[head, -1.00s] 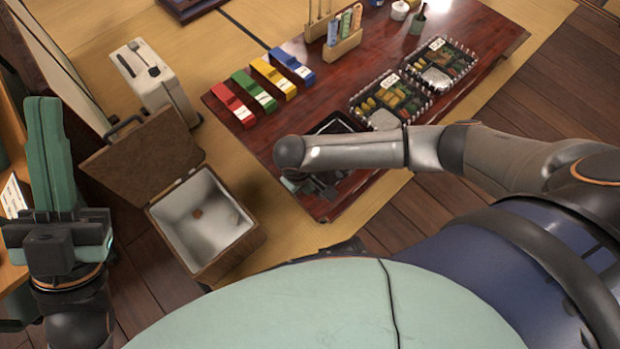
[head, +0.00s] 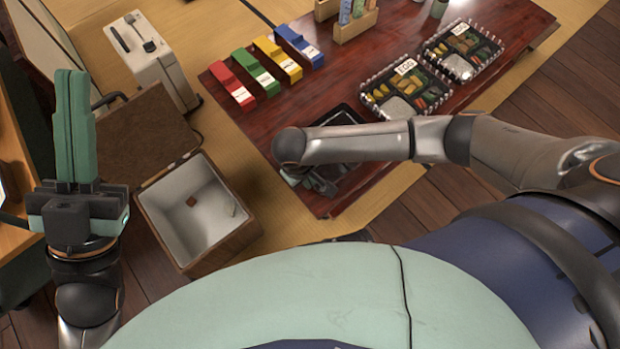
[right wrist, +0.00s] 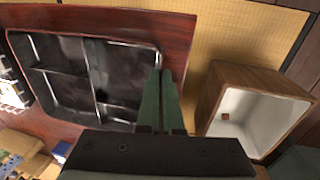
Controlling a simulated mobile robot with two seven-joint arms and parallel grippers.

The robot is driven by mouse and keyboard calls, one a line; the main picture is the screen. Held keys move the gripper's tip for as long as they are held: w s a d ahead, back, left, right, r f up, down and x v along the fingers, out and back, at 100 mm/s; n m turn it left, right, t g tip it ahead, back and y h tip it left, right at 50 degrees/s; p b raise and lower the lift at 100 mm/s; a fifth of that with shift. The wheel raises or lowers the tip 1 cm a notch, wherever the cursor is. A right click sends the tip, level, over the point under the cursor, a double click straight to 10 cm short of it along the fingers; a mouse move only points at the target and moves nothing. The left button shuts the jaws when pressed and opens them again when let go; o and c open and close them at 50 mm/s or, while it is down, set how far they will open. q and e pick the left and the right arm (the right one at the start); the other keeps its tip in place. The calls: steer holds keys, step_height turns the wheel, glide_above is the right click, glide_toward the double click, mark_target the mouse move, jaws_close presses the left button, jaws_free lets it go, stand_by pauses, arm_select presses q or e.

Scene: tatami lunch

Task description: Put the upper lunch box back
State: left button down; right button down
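Two filled black lunch boxes with clear, jagged-looking rims sit on the red-brown low table (head: 230,75). The upper one in the picture (head: 463,52) is further right, and the lower one (head: 405,88) is nearer. An empty black divided tray (right wrist: 118,75) lies on the table near its left end; my right arm covers part of it in the head view. My right gripper (right wrist: 160,72) has its green fingers together at the tray's edge, with nothing seen between them. My left gripper (head: 73,75) is shut, empty and pointing up at the far left, away from the table.
An open brown cooler box (head: 240,235) with a white inside stands on the tatami left of the table. A cream case (head: 150,62) is behind it. Red, green, yellow and blue packs (head: 232,85) line the table's left end. A wooden holder (head: 352,25) stands at the back.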

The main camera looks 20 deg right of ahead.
steer(key=c, duration=1.5)
jaws_free()
steer(key=shift+f, duration=0.1)
arm_select(q)
steer(key=shift+r, duration=0.1)
arm_select(e)
steer(key=o, duration=0.4)
